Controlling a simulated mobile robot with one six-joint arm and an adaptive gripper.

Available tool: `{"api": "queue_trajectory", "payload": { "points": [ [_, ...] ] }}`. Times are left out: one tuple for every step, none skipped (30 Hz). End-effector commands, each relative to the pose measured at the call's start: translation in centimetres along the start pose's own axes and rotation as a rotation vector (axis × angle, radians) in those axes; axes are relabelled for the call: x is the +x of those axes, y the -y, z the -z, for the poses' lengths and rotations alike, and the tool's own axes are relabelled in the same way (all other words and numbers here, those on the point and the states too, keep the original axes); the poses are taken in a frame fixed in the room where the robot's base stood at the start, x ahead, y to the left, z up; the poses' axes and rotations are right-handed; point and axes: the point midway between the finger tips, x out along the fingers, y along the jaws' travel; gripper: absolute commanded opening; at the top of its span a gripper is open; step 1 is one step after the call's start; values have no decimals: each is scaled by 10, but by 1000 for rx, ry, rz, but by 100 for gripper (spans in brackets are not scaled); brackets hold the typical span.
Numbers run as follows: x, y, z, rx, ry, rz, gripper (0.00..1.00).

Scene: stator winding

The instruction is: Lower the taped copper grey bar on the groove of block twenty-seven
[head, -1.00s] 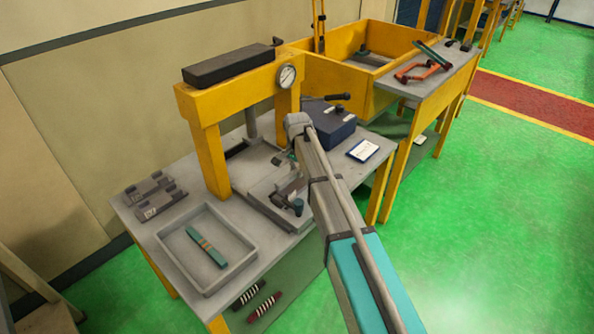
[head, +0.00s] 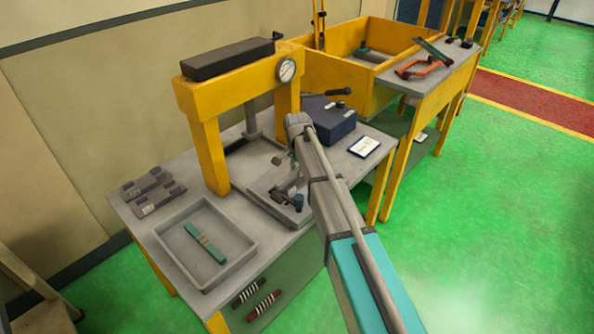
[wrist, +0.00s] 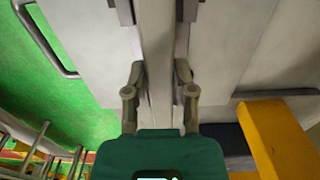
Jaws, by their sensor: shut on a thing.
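My gripper (wrist: 160,78) shows in the wrist view with its two fingers on either side of a long pale grey bar (wrist: 158,45) and shut on it. No tape shows on the part of the bar that I can see. In the head view my gripper (head: 289,184) is low over the near right part of the press bench, partly hidden by my arm. Two grey grooved blocks (head: 152,191) with small labels lie at the bench's left end. Their numbers are too small to read, so I cannot tell which is block twenty-seven.
A yellow press frame (head: 211,150) with a gauge stands behind. A dark blue box (head: 331,119) and a white card (head: 364,147) lie to the right.

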Motion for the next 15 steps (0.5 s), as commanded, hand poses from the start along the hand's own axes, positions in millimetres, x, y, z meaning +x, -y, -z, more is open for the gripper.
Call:
{"api": "queue_trajectory", "payload": {
  "points": [
    [0, 0, 0, 0, 0, 0, 0],
    [0, 0, 0, 0, 0, 0, 0],
    [0, 0, 0, 0, 0, 0, 0],
    [0, 0, 0, 0, 0, 0, 0],
    [0, 0, 0, 0, 0, 0, 0],
    [0, 0, 0, 0, 0, 0, 0],
    [0, 0, 0, 0, 0, 0, 0],
    [1, 0, 0, 0, 0, 0, 0],
    [2, 0, 0, 0, 0, 0, 0],
    [2, 0, 0, 0, 0, 0, 0],
    [3, 0, 0, 0, 0, 0, 0],
    [4, 0, 0, 0, 0, 0, 0],
    [5, 0, 0, 0, 0, 0, 0],
    [6, 0, 0, 0, 0, 0, 0],
    [7, 0, 0, 0, 0, 0, 0]
  ]
}}
